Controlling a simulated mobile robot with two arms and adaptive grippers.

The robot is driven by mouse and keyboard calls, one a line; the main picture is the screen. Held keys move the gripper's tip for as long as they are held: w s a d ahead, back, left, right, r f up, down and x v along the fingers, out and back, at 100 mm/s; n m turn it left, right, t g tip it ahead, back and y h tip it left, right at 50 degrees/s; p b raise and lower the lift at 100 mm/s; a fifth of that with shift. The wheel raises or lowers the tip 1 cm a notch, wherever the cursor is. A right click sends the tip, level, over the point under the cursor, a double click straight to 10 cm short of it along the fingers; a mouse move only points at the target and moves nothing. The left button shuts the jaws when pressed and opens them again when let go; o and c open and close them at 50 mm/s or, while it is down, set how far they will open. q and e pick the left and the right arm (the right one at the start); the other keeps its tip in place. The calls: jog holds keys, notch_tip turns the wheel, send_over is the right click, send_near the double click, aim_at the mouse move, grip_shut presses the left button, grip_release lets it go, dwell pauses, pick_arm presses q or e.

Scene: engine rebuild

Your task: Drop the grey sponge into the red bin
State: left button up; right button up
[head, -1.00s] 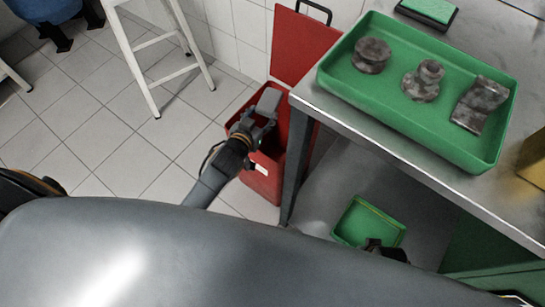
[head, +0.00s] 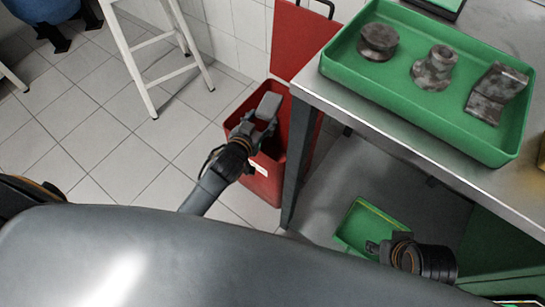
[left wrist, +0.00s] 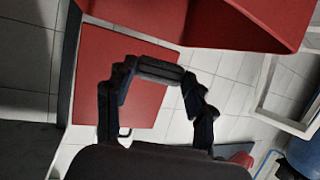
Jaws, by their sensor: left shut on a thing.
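My left gripper (head: 259,126) is shut on the grey sponge (head: 270,105). In the head view the sponge overlaps the opening of the red bin (head: 265,184); its exact height over the rim is hard to tell. In the left wrist view the sponge (left wrist: 158,70) lies across between the two fingertips (left wrist: 160,78), and the bin (left wrist: 240,22) shows at the top. The bin's red lid (head: 300,42) stands open behind. My right gripper (head: 378,248) is at the lower right, over a small green tray; its fingers are too small to read.
A metal workbench (head: 400,125) stands right of the bin, its leg close beside it. A large green tray (head: 345,75) on it holds dark metal parts. The small green tray (head: 350,228) is below the benchtop. A white stepladder (head: 150,55) stands on the tiled floor.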

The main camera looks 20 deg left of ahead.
dwell(0.3)
pick_arm(q)
jog(key=o, duration=1.1)
jog(key=v, duration=1.2)
jog(key=shift+r, duration=0.1)
